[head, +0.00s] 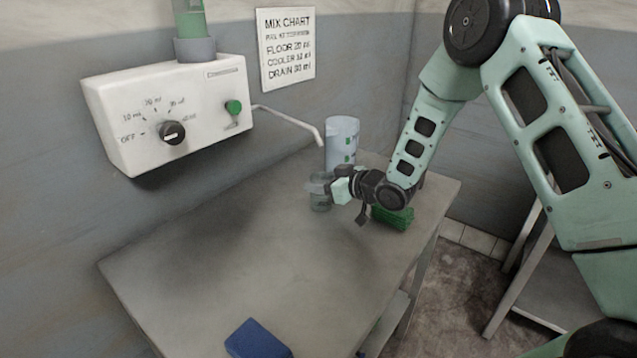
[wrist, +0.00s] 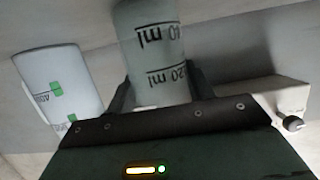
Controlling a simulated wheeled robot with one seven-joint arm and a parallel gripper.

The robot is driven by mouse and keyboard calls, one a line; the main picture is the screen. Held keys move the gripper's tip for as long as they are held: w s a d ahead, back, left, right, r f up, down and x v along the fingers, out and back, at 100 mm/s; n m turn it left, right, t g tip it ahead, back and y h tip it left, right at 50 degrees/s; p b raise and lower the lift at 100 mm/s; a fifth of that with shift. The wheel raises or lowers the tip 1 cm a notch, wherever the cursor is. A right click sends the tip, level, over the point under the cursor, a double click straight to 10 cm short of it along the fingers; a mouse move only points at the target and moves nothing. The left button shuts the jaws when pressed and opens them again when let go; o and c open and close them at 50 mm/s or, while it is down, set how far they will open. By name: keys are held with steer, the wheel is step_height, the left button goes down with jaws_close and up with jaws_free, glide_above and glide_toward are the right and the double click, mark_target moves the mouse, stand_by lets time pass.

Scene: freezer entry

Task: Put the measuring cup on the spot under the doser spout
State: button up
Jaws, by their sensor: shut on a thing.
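The measuring cup (head: 320,196) is a small clear cup near the back of the grey table. In the wrist view the cup (wrist: 152,45) shows black millilitre marks and sits between the two fingers. My gripper (head: 328,188) is shut on it; the gripper also shows in the wrist view (wrist: 160,92). The doser (head: 170,110) is a white wall box with a dial and a green button. Its thin spout (head: 300,126) reaches right and bends down, with its tip just above and behind the cup. I cannot tell whether the cup touches the table. The spot under the spout is not distinguishable.
A larger pale jug (head: 342,140) with green marks stands behind my gripper; it also shows in the wrist view (wrist: 62,85). A green block-like object (head: 393,217) lies right of the gripper. A blue object (head: 256,340) lies at the front edge. The table's middle (head: 240,255) is clear.

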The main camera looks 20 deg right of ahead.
steer(key=shift+f, duration=0.15)
steer(key=o, duration=0.9)
steer(key=shift+o, duration=0.2)
steer(key=b+v, duration=0.3)
steer(key=v, duration=0.9)
steer(key=s+a+g+h, duration=0.3)
steer(key=s+a, duration=0.1)
steer(key=a, duration=0.3)
steer(key=s+a+r+g+h, duration=0.1)
steer(key=s+a+g, duration=0.1)
steer(key=s, duration=0.7)
steer(key=s+a+r+g+h, duration=0.1)
steer(key=s+g, duration=0.3)
steer(key=s, duration=0.6)
steer(key=s+a+r+g+h, duration=0.1)
steer(key=s+a+g+h, duration=0.1)
steer(key=s, duration=0.8)
steer(key=shift+s+a+r+g+h, duration=0.15)
steer(key=shift+a+r+g+h, duration=0.1)
steer(key=shift+a+g+h, duration=0.25)
